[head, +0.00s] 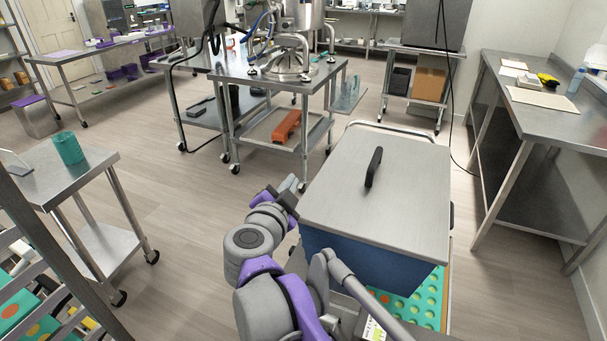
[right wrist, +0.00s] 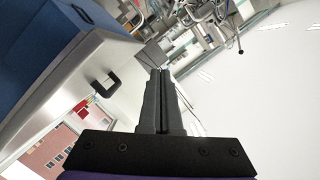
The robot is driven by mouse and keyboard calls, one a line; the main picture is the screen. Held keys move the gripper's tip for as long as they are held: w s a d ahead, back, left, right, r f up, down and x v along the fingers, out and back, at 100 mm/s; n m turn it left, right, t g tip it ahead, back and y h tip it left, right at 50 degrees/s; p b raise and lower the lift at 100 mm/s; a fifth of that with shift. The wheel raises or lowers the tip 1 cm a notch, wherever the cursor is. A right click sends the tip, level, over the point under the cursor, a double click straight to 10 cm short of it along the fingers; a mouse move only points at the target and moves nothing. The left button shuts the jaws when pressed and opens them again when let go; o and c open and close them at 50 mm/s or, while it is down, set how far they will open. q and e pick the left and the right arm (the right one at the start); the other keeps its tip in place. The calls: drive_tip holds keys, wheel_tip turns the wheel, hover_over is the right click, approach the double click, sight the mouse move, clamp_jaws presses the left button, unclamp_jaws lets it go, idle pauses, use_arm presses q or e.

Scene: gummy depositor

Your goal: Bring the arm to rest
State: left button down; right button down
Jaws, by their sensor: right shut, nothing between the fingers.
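My right arm (head: 262,245), purple and grey, reaches from the bottom of the head view up along the left side of a blue bin with a metal lid (head: 385,185). My right gripper (head: 298,184) is at the arm's far end, just left of the bin. In the right wrist view the two dark fingers of the right gripper (right wrist: 161,78) are pressed together with nothing between them. The bin's lid (right wrist: 95,75) and its black handle show left of the fingers there. My left gripper is in neither view.
A wheeled metal table (head: 270,78) with a depositor machine stands ahead. A steel bench (head: 550,115) runs along the right wall. A small steel table with a green cup (head: 68,148) is at the left. A green tray (head: 425,300) shows below the bin. Open floor (head: 185,215) lies left of my arm.

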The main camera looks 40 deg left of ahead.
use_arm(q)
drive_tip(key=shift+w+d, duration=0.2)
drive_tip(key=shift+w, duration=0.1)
use_arm(e)
drive_tip(key=v, duration=0.5)
drive_tip(key=shift+s+r, duration=0.25)
